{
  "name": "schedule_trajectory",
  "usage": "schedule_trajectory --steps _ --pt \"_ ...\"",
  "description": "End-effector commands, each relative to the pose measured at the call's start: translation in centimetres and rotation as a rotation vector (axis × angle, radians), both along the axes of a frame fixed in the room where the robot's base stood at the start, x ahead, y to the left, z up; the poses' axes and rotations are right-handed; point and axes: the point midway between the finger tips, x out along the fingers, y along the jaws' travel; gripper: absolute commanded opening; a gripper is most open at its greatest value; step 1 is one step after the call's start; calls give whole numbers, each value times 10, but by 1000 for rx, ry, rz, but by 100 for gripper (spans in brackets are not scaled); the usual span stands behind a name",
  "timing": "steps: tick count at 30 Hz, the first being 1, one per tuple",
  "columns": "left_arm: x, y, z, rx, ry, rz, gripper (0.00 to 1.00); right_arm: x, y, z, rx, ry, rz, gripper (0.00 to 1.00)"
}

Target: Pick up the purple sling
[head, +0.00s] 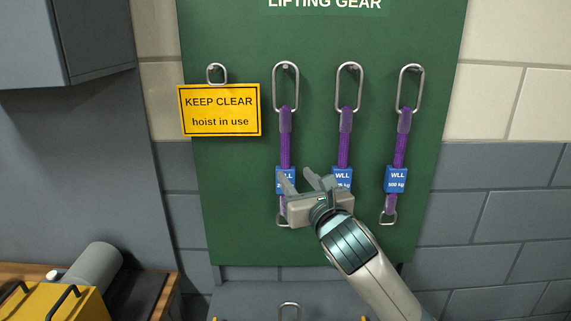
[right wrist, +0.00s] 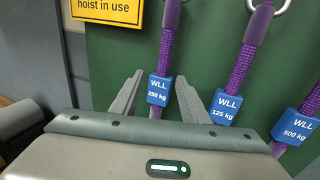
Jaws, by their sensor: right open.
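Three purple slings hang from metal links on a green board. The left sling (head: 285,145) has a blue tag reading 250 kg in the right wrist view (right wrist: 158,90). The middle sling (head: 345,142) has a 125 kg tag (right wrist: 224,107), and its lower end is hidden behind my right gripper. The right sling (head: 402,150) has a 500 kg tag (right wrist: 296,127). My right gripper (head: 294,173) is open and empty, in front of the left and middle slings. In the right wrist view the left sling's tag appears between its fingers; I see no grip on it. My left gripper is out of view.
A yellow "keep clear, hoist in use" sign (head: 219,110) hangs from a link left of the slings. A grey cabinet (head: 55,45) juts out at upper left. A yellow case (head: 65,305) and grey cylinder (head: 95,268) are at lower left. A metal ring (head: 290,311) shows below the board.

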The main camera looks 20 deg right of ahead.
Motion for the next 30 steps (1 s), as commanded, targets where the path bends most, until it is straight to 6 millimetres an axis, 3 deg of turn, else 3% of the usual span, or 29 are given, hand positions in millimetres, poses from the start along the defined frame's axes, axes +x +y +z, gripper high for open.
schedule_trajectory --steps 6,22,30 --pt "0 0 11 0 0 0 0 29 1 1 3 1 0 41" --pt "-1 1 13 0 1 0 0 38 0 0 1 0 0 41" --pt "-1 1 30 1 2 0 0 63 -4 -5 4 3 -1 41"
